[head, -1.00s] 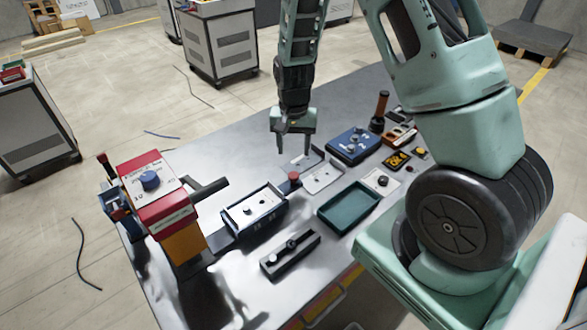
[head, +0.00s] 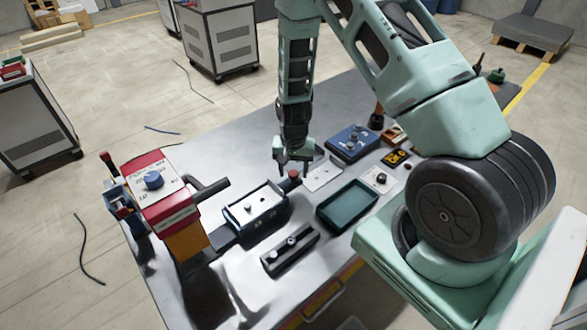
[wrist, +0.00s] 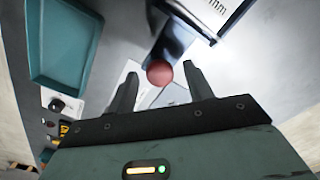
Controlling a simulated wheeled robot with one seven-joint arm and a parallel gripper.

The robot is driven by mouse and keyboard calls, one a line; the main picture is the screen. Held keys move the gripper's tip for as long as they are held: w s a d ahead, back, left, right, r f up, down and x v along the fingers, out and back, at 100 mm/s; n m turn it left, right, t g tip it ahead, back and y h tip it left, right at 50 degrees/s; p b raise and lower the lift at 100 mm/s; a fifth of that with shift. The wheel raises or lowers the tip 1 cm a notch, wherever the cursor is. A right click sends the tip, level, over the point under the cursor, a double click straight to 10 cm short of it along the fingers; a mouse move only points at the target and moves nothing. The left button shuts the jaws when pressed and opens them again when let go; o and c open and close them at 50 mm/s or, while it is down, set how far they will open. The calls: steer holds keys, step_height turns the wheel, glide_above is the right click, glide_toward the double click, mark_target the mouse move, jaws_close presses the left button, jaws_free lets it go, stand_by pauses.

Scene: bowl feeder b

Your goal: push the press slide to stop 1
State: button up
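The press (head: 168,205) has a red head, an orange body and a blue dial, and stands at the left of the bench. The press slide (head: 255,210) is a dark blue tray with a pale plate, on a track running out from the press. A red knob (head: 293,174) is at its right end; it also shows in the wrist view (wrist: 159,73). My gripper (head: 293,166) is open and empty, pointing down at the knob. In the wrist view the knob appears between the fingertips; whether they touch it is unclear. The stop marks are too small to read.
A green tray (head: 348,204) and a black fixture with knobs (head: 290,250) lie in front of the slide. A blue box (head: 353,143) and a pale plate (head: 322,174) lie behind and right. The press's dark lever (head: 208,190) sticks out above the track's left end.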

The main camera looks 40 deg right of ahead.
jaws_close()
steer(key=a, duration=1.7)
steer(key=shift+s+a, duration=0.3)
steer(key=shift+o, duration=0.6)
jaws_free()
step_height(320, 180, up, 18)
steer(key=b, duration=0.2)
steer(key=shift+f+b, duration=0.25)
steer(key=shift+b, duration=0.1)
